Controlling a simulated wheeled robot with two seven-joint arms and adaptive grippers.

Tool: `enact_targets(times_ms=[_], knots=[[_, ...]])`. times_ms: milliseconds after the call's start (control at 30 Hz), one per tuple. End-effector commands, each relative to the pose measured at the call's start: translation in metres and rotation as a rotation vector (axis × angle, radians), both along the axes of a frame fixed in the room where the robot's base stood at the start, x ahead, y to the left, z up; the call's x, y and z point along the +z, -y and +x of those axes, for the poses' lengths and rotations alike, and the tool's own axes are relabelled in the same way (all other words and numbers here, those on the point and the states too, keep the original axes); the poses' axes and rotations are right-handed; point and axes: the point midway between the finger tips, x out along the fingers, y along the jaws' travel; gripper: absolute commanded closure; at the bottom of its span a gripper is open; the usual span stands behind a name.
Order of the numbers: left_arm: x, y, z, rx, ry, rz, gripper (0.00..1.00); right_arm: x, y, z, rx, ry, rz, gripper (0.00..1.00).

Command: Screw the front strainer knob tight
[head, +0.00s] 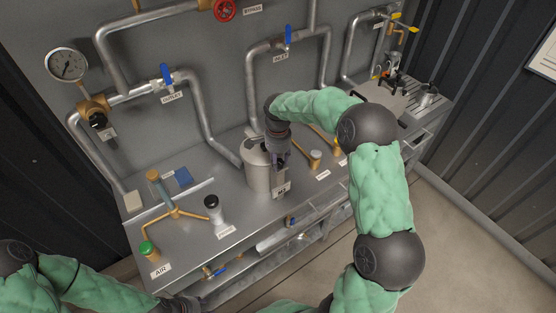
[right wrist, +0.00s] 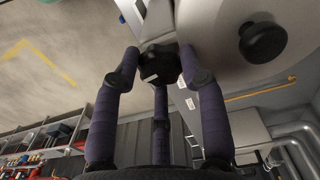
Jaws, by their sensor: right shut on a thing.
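The strainer is a grey metal pot (head: 258,170) with a flat lid, standing in the middle of the bench. In the right wrist view its lid (right wrist: 215,50) fills the top right, with a round black knob (right wrist: 262,40) on it. The front strainer knob (right wrist: 160,65), black, sits at the pot's edge between the fingertips of my right gripper (right wrist: 160,75). The right gripper (head: 279,160) reaches down at the pot's front right side and is shut on that knob; its fingers hide the knob in the head view. My left gripper (head: 185,304) is at the bottom edge, partly cut off.
Left of the strainer stand a brass pipe fitting (head: 175,212), a black-topped white cylinder (head: 213,208) and a green-capped valve (head: 148,249). Pipes with blue-handled valves (head: 167,74) run along the wall behind. Brass parts (head: 314,158) lie to the right, partly behind my arm.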

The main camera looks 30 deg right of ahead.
Motion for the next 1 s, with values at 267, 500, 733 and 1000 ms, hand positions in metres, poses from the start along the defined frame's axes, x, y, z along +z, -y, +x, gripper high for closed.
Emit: enact_targets(times_ms=[267,500,733,1000], knots=[[-0.0003,0.0000,0.0000,0.000,0.000,0.000,0.60,0.0005,0.0000,0.0005,-0.015,0.002,0.000,0.91],[-0.0003,0.0000,0.0000,0.000,0.000,0.000,0.60,0.0005,0.0000,0.0006,-0.014,0.002,-0.001,0.52],[-0.0003,0.0000,0.0000,0.000,0.000,0.000,0.60,0.0003,0.0000,0.0004,-0.013,0.001,0.000,0.34],[-0.0003,0.0000,0.0001,0.000,0.000,0.000,0.60,0.0061,0.0002,0.0008,-0.013,0.002,-0.001,0.34]])
